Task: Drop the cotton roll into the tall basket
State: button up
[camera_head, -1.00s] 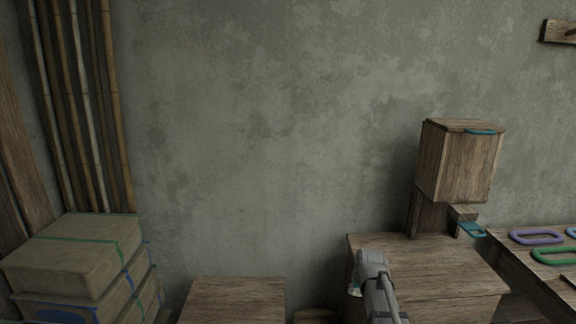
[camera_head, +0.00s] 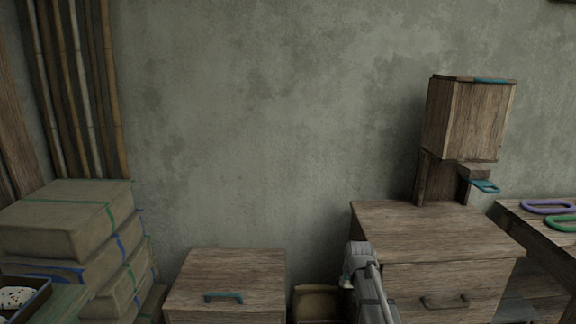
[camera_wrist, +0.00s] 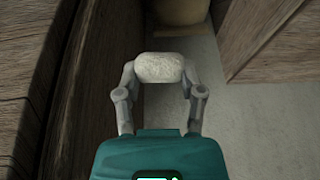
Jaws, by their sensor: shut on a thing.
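My gripper (camera_wrist: 160,85) is shut on the cotton roll (camera_wrist: 159,67), a pale, rough, rounded piece held between the two fingertips in the wrist view. The roll is above a narrow gap between wooden faces. A round beige thing (camera_wrist: 178,10) lies beyond it at the top edge, cut off; I cannot tell if it is the tall basket. In the head view a tan container (camera_head: 316,302) stands low between two wooden cabinets, partly hidden by my arm. The gripper and roll are not clear in that view.
A low cabinet with a blue handle (camera_head: 224,297) stands left of the gap, and a drawer cabinet (camera_head: 440,235) with a wooden box (camera_head: 468,120) above it stands right. Stacked boxes (camera_head: 70,225) and a dark tray (camera_head: 22,300) are at left. Pale floor (camera_wrist: 220,125) shows right of my gripper.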

jog(key=s+a+b+x, duration=0.1)
jog(key=s+b+x, duration=0.1)
jog(key=b+x, duration=0.9)
jog(key=s+a+f+b+x, duration=0.1)
jog(key=s+a+b+x, duration=0.1)
jog(key=b+x, duration=0.8)
jog(key=x, duration=0.2)
jog(key=shift+a+f+b, duration=0.3)
jog(key=shift+f+b, duration=0.1)
jog(key=shift+w, duration=0.1)
jog(key=shift+f, duration=0.1)
jog(key=shift+f+b, duration=2.85)
jog(key=shift+b, duration=0.1)
jog(key=o, duration=0.8)
jog(key=shift+o, duration=0.2)
jog(key=shift+r, duration=0.1)
